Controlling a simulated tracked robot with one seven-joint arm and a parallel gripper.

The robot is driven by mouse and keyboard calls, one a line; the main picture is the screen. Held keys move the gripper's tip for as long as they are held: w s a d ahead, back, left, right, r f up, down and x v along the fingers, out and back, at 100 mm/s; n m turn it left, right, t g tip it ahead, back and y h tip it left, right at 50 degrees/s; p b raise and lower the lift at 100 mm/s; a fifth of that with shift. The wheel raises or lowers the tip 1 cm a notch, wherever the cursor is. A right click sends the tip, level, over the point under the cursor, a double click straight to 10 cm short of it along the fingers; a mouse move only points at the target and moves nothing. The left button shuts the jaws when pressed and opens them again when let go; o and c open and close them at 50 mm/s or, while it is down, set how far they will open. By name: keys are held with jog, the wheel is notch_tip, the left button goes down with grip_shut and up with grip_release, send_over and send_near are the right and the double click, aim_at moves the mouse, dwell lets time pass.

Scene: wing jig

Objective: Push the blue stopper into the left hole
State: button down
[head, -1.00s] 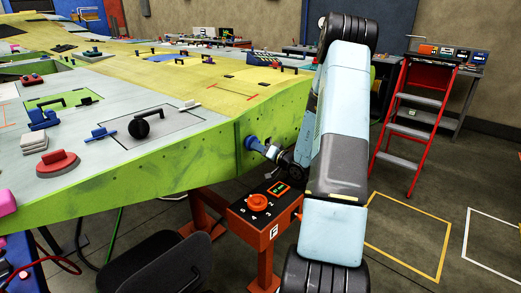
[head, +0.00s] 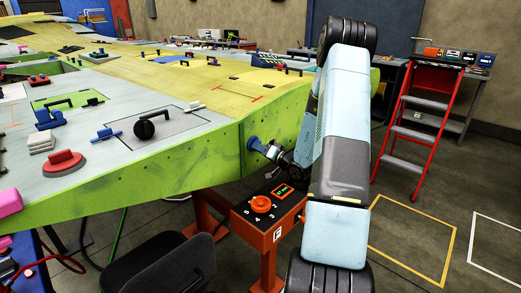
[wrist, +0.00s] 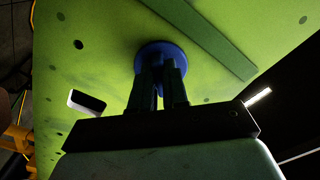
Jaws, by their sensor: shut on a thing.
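The blue stopper (head: 253,143) is at the green end face of the wing (head: 150,178), just right of the panel's corner. My gripper (head: 270,151) is shut on the stopper from the right. In the wrist view, my two dark fingers (wrist: 159,88) grip the stem below the stopper's round blue flange (wrist: 151,52). The flange is against or very close to the green face; I cannot tell which. It covers whatever lies behind it, so I cannot see whether the stopper is in a hole. A dark round hole (wrist: 78,44) shows to its left.
An orange control box (head: 265,218) stands just below my gripper. A black chair (head: 165,262) is at the front; a red stepladder (head: 425,110) is behind right.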

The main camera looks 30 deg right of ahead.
jog(key=c, duration=1.1)
grip_release()
jog(key=shift+o, duration=0.2)
jog(key=v, duration=1.3)
jog(key=shift+s, duration=0.35)
jog(key=s+a+r+n+g+y, duration=0.25)
jog(key=a+r+g, duration=0.2)
jog(key=a, duration=0.35)
jog(key=s+a+r+n+g+y, duration=0.1)
jog(key=s+a+r+n+g, duration=0.1)
jog(key=s+a+r+g, duration=0.45)
jog(key=s+a+r+n+g+y, duration=0.1)
jog(key=a+r+n+g+y, duration=0.15)
jog(key=a, duration=0.75)
jog(key=s+d+r+m+t+h, duration=0.1)
jog(key=s+r+m+t+h, duration=0.1)
jog(key=s+r+h, duration=1)
jog(key=s, duration=0.3)
